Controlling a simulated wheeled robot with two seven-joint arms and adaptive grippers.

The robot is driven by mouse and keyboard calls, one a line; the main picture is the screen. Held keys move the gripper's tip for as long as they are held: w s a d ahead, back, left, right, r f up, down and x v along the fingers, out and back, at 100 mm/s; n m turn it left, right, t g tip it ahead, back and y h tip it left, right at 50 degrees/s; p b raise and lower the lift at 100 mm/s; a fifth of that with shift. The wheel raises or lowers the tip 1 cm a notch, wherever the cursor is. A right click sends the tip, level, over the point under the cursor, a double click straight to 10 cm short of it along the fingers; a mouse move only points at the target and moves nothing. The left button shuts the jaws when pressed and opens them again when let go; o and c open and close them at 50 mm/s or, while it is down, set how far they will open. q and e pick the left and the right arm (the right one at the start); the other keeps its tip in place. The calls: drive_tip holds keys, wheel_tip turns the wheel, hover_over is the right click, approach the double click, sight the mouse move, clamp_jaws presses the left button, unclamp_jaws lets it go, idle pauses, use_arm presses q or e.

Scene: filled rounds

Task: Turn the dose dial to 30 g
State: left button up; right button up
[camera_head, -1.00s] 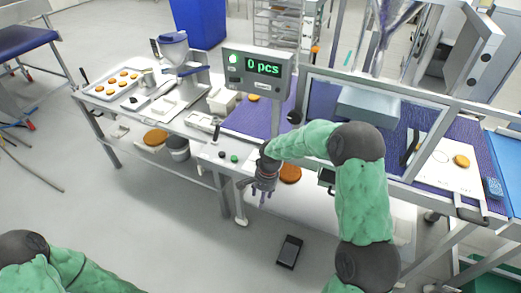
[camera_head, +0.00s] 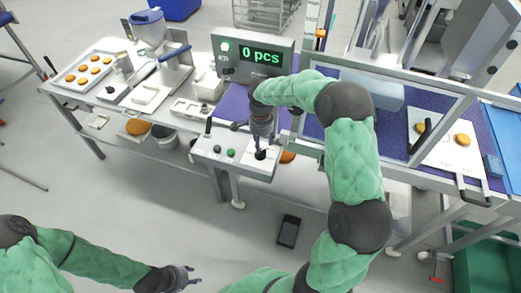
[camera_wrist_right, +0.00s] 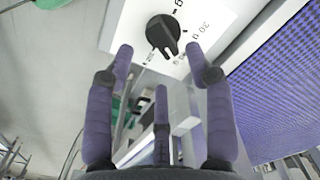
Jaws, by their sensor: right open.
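The black dose dial (camera_wrist_right: 163,32) sits on a white panel with printed marks in the right wrist view. Its pointer end faces down and slightly right there, away from the "30 g" print at its right; the mark by the pointer is too small to read. In the head view the dial (camera_head: 261,155) is on the front control box (camera_head: 240,164). My right gripper (camera_head: 259,143) is just above it, open, its purple fingers (camera_wrist_right: 160,62) spread around the near side of the dial without visible contact. My left gripper (camera_head: 188,275) hangs low over the floor, away from the box.
A display (camera_head: 252,56) reading "0 pcs" stands behind the box. A green button (camera_head: 231,152) lies left of the dial. A metal frame (camera_head: 400,78) and purple belt (camera_head: 392,130) are to the right. A tray of rounds (camera_head: 91,68) is at far left.

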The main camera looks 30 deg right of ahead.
sight(261, 152)
wheel_tip(261, 152, down, 5)
idle(0.3)
clamp_jaws()
